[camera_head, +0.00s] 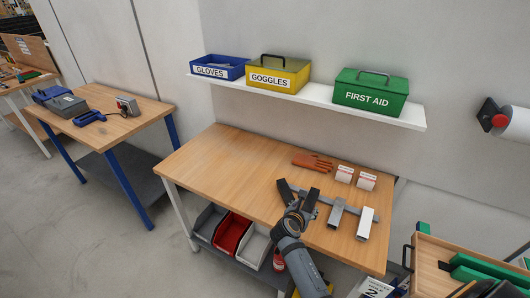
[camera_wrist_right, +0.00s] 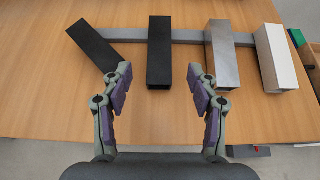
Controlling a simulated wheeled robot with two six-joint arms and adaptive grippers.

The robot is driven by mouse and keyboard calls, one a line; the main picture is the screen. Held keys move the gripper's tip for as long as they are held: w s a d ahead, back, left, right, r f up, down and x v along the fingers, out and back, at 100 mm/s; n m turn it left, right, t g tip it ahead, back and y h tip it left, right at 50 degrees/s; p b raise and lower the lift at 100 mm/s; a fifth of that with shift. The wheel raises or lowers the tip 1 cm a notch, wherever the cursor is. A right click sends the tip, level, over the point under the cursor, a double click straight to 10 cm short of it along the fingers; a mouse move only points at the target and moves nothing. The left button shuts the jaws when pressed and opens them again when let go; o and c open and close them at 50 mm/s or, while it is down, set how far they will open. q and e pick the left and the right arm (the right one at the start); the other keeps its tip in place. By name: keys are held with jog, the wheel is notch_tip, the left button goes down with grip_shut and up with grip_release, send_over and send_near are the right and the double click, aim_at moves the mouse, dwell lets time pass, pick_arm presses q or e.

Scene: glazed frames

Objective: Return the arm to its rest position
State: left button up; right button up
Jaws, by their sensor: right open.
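My right gripper (camera_head: 299,198) reaches over the front part of the wooden workbench (camera_head: 225,150). The near end of the straight black bar appears between the fingertips, apart from both. My left gripper does not show.
A wall shelf (camera_head: 310,103) above the bench holds blue gloves (camera_head: 217,67), yellow goggles (camera_head: 278,74) and green first aid (camera_head: 371,94) boxes. The bench's left half is clear.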

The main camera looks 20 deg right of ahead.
jog(key=s+a+r+m+g+y, duration=0.15)
jog(key=s+a+m+y, duration=0.3)
jog(key=s+m, duration=0.75)
jog(key=s+a+m+g+y, duration=0.35)
jog(key=s+a+m, duration=0.25)
jog(key=s+m, duration=0.5)
notch_tip(320, 180, down, 26)
jog(key=d+m+b, duration=0.2)
jog(key=d+b, duration=0.1)
pick_arm(q)
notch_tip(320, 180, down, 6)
jog(key=b, duration=0.3)
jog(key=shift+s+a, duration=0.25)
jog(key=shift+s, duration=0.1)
pick_arm(e)
jog(key=s+d+f+g, duration=0.1)
jog(key=s+f, duration=1.8)
jog(key=f, duration=0.3)
jog(key=shift+s+m+g, duration=0.25)
jog(key=shift+m+g, duration=0.05)
jog(key=shift+m, duration=0.1)
